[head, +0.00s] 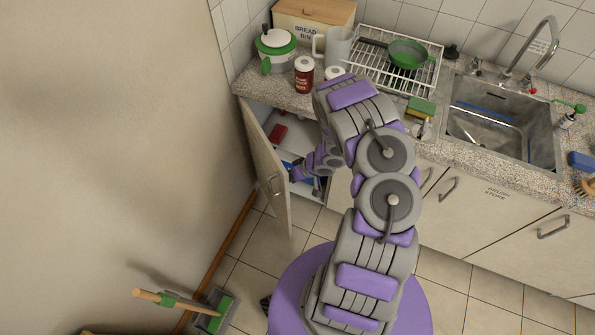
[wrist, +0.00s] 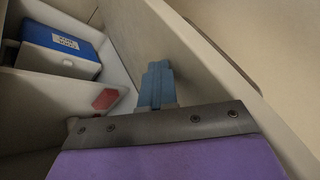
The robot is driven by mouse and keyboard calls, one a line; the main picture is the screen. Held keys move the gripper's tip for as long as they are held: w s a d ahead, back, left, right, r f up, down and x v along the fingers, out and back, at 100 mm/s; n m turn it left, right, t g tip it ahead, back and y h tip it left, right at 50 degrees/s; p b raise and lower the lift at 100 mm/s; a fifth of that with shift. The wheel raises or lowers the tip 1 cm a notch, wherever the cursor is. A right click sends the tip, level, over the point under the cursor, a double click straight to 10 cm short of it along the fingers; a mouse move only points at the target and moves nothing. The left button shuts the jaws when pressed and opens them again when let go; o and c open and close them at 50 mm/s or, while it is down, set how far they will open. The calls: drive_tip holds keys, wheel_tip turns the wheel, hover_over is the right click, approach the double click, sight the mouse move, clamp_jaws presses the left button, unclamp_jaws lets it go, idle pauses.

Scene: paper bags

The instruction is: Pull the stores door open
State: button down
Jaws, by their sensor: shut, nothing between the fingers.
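The cabinet door (head: 262,160) at the left end of the counter stands swung open, and no label shows on it. Its metal handle (head: 272,185) is on the outer face. My gripper (head: 295,173) is at the opening, on the inner side of the door. In the wrist view, its blue fingers (wrist: 155,85) are together and empty, close beside the door's inner face (wrist: 190,60). I cannot tell whether they touch it. The handle also shows beyond the door edge in the wrist view (wrist: 232,65). My arm hides part of the cabinet in the head view.
Inside the cabinet are a red item (head: 278,134) and a blue-and-white box (wrist: 60,48). The wall (head: 120,130) is close left of the door. A broom (head: 180,303) lies at lower left. The counter (head: 470,148) above holds a pot, jars and a dish rack.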

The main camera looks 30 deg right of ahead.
drive_tip(key=w+a+m+t+h+p, duration=0.1)
drive_tip(key=a+p, duration=0.6)
drive_tip(key=a, duration=1)
drive_tip(key=shift+w+a+m+t+h+p, duration=0.5)
drive_tip(key=shift+w+m, duration=0.55)
drive_tip(key=shift+m, duration=0.65)
drive_tip(key=shift+a, duration=0.55)
drive_tip(key=shift+d, duration=0.1)
